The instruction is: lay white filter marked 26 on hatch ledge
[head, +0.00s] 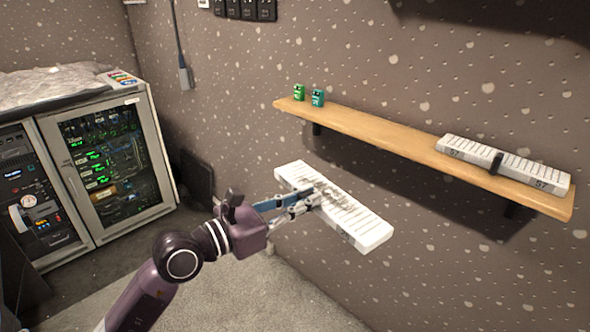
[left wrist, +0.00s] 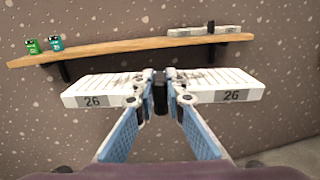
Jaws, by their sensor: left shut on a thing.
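The white filter marked 26 (left wrist: 92,100) is a long slotted bar with a grey 26 label near each end. My left gripper (left wrist: 161,92) is shut on its dark middle grip. In the head view the filter (head: 365,229) hangs in the air in front of and below the wooden shelf (head: 390,136), apart from it. My left gripper (head: 312,199) covers part of its middle there. No ledge named as a hatch ledge can be told apart from this shelf. My right gripper is not in view.
On the shelf, a similar white filter marked 57 (head: 467,151) lies at the right end. A green box (head: 299,92) and a teal box (head: 318,97) stand at the left end. The shelf's middle is bare. Equipment racks (head: 108,150) stand at left.

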